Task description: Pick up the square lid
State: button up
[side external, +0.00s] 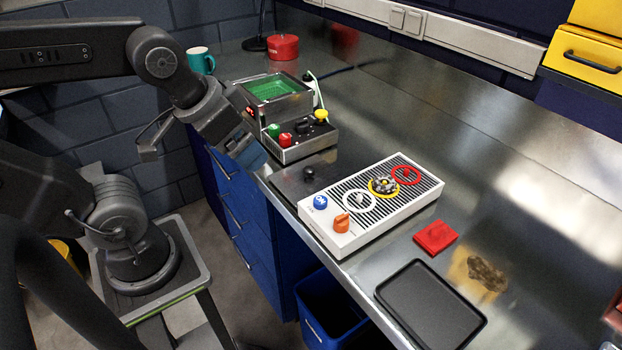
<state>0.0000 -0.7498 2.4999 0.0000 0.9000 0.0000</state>
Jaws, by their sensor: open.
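A flat dark-grey plate (290,186) with a small black knob (309,173) lies on the bench near its front edge; it looks like the square lid, though its outline is hard to tell from the bench. My gripper (250,158) is open and empty, up and to the left of the knob and apart from it. Its fingertips point down and to the right. The gap between its fingers is hard to see from this side. An open-topped metal bath (311,97) with green inside stands behind, with coloured knobs on its front.
A white panel box (318,232) with coloured dials sits right of the plate. A red square (435,237), a yellow-brown stained patch (478,273) and a black tray (431,306) lie further right. A red tin (283,47) and teal mug (200,60) stand at the back.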

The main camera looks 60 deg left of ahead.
dwell(0.4)
jog(key=c, duration=0.4)
jog(key=n+g, duration=0.6)
jog(key=n, duration=1)
send_over(309, 169)
notch_tip(309, 169, down, 3)
notch_tip(309, 169, down, 14)
jog(key=shift+r, duration=0.2)
